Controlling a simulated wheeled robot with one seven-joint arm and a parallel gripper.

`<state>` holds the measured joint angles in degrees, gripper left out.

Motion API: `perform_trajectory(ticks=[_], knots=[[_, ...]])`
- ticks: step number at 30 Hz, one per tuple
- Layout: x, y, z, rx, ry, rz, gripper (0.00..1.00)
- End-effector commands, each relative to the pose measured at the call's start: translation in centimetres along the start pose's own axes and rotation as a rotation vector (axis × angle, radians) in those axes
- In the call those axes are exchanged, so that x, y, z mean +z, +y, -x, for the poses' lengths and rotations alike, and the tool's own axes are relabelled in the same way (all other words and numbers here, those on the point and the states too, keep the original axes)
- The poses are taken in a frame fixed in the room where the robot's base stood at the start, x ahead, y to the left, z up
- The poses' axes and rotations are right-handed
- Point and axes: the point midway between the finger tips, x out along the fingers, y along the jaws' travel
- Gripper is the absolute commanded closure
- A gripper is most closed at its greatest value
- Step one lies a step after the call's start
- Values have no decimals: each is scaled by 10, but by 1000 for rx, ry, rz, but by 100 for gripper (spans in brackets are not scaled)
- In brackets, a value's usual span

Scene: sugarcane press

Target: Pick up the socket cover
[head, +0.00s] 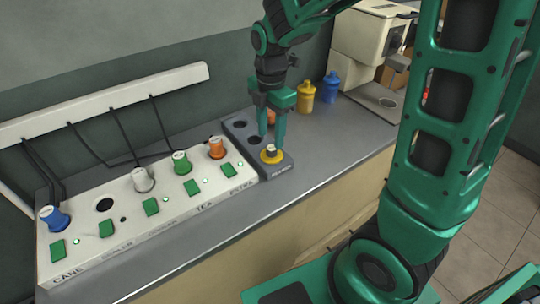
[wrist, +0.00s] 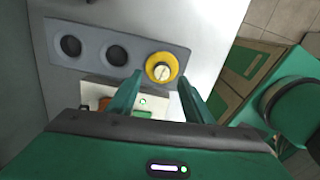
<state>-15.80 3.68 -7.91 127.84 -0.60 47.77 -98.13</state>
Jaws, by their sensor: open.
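A round yellow cap with a pale centre, which looks like the socket cover (head: 271,155), sits in the front place of a dark grey holder (head: 240,139) on the counter. In the wrist view the yellow cover (wrist: 153,76) lies between and slightly past my fingertips. My gripper (head: 272,139) is open and points down over the cover, one finger on each side. It also shows in the wrist view (wrist: 159,82), with nothing held. I cannot tell whether a finger touches the cover.
The holder's other two holes are empty. A white panel (head: 89,261) with blue, white, green and orange plugs and one empty socket (head: 104,205) stands left. Yellow (head: 306,98) and blue (head: 331,87) bottles and a beige machine (head: 363,40) stand behind. The counter's front strip is clear.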

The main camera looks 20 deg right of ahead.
Motion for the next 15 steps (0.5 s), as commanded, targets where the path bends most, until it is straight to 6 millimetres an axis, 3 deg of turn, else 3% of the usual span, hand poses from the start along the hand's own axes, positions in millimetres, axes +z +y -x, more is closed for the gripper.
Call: perform_trajectory(ticks=[9,15], knots=[[2,-4,-42,-4,1,0,54],[2,-3,-49,-1,1,0,54]])
